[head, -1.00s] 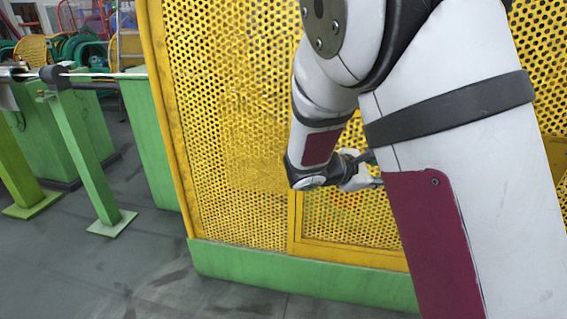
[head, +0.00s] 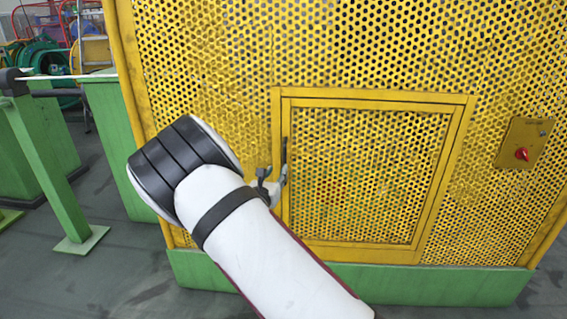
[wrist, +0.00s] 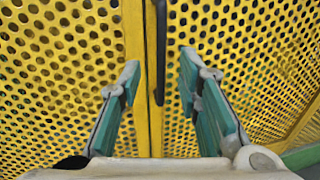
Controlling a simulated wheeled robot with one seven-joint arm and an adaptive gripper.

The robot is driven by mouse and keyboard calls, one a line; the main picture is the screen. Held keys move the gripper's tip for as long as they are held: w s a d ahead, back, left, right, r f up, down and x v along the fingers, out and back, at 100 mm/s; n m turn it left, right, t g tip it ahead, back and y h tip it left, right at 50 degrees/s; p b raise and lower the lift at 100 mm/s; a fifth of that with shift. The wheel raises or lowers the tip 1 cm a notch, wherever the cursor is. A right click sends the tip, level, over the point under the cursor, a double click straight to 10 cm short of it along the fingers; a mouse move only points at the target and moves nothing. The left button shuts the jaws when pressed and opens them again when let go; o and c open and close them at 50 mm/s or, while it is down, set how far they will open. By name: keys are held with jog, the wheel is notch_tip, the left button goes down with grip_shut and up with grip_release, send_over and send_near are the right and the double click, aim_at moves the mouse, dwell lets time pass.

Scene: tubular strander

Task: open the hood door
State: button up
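The hood door (head: 365,175) is a yellow perforated panel in a yellow frame, and it looks shut in the head view. A dark vertical handle (head: 284,151) sits at its left edge. In the wrist view the handle (wrist: 161,50) runs down from the top, ahead of and between the fingers. My gripper (wrist: 158,75) is open, with one teal-padded finger on each side of the handle's line. In the head view my gripper (head: 280,177) is at the handle's lower end, partly hidden by my arm. I cannot tell whether it touches the handle.
The yellow perforated hood (head: 210,60) surrounds the door above a green base (head: 430,284). A panel with a red switch (head: 522,153) is at the right. A green post (head: 45,170) stands at the left. Grey floor is clear in front.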

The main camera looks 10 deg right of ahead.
aim_at(284, 161)
jog(key=b+x, duration=0.1)
jog(key=x, duration=0.8)
jog(key=shift+d, duration=0.1)
grip_shut()
